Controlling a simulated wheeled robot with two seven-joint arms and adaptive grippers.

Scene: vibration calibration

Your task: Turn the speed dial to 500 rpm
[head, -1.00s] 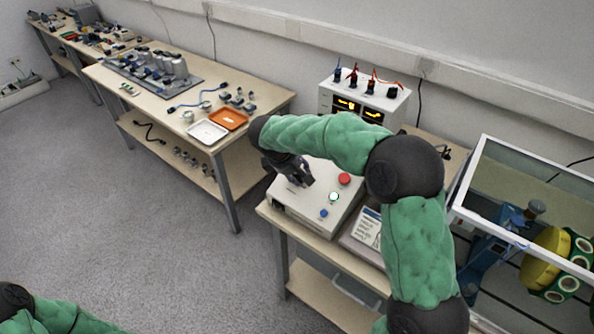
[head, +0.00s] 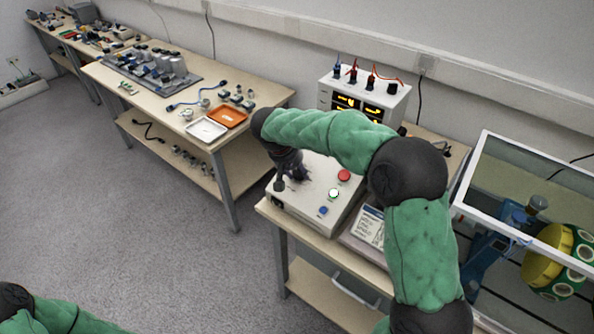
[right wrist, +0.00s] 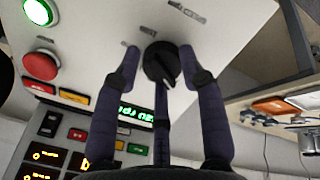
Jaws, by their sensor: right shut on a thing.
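The speed dial (right wrist: 161,64) is a round black knob with a pointer, on the pale top of the control box. My right gripper (right wrist: 158,62) has its fingers on both sides of the dial and is shut on it. In the head view my right gripper (head: 291,172) is over the left part of the control box (head: 304,211), and the dial is hard to make out there. A green lit display (right wrist: 137,114) shows partly behind a finger in the right wrist view; I cannot read it surely. My left gripper is out of view.
A power supply (head: 362,98) stands behind. A glass-sided enclosure (head: 480,147) is at right. The floor at left is clear.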

